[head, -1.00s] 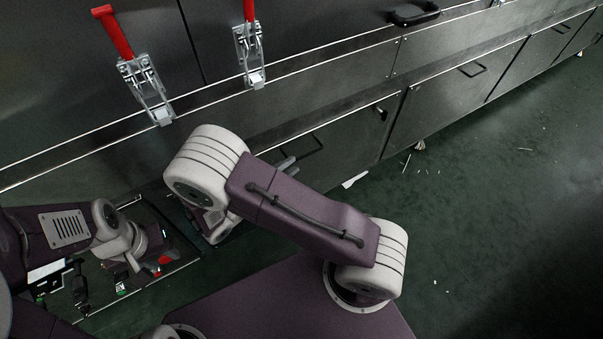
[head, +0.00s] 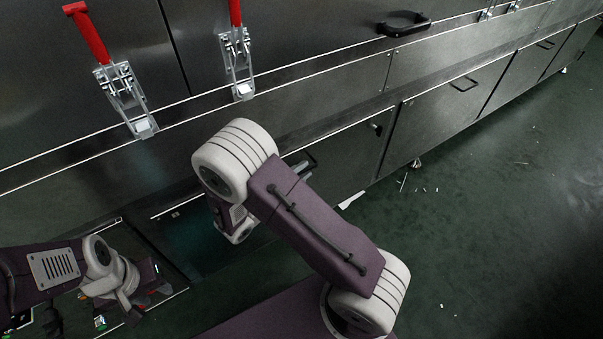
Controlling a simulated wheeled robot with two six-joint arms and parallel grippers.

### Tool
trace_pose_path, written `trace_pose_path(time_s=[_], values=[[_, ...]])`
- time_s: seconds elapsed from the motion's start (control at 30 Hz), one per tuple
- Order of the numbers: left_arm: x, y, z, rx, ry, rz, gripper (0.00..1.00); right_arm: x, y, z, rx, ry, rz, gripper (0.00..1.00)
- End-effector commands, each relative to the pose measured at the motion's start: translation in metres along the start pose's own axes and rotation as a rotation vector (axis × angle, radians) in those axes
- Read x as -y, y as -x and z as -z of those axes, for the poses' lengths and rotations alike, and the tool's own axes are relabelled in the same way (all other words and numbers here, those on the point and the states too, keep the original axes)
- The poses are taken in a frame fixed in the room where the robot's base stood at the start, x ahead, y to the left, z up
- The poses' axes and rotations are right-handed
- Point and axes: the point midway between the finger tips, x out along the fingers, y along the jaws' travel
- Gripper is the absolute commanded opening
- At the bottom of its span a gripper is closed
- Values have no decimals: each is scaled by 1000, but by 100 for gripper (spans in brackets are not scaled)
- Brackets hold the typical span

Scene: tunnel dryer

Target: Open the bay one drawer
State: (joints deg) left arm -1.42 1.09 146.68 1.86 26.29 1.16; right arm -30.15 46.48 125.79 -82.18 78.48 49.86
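A row of low steel drawer fronts runs along the base of the dryer. The nearest front (head: 350,150) has a dark bar handle (head: 311,160), partly hidden by my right arm. No label shows which front is bay one.
Red-handled clamps (head: 125,98) and (head: 237,62) sit on the upper panels, with a black handle (head: 404,24) to their right. Further fronts (head: 440,100) continue right. Green floor (head: 480,220) at right is open, with small white scraps. A pale piece (head: 351,200) lies by the nearest front.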

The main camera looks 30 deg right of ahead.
Motion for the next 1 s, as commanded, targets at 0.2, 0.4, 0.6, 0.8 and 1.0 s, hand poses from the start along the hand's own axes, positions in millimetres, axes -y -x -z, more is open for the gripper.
trace_pose_path(time_s=[0.2,0.4,0.6,0.8,1.0], values=[[0,0,0,0,0,0,36,0,0,0,0,0,0,0],[0,0,0,0,0,0,36,0,0,0,0,0,0,0],[0,0,0,0,0,0,36,0,0,0,0,0,1,0],[0,0,0,0,0,0,36,0,0,0,0,0,1,0],[0,0,0,0,0,0,36,0,0,0,0,0,1,0]])
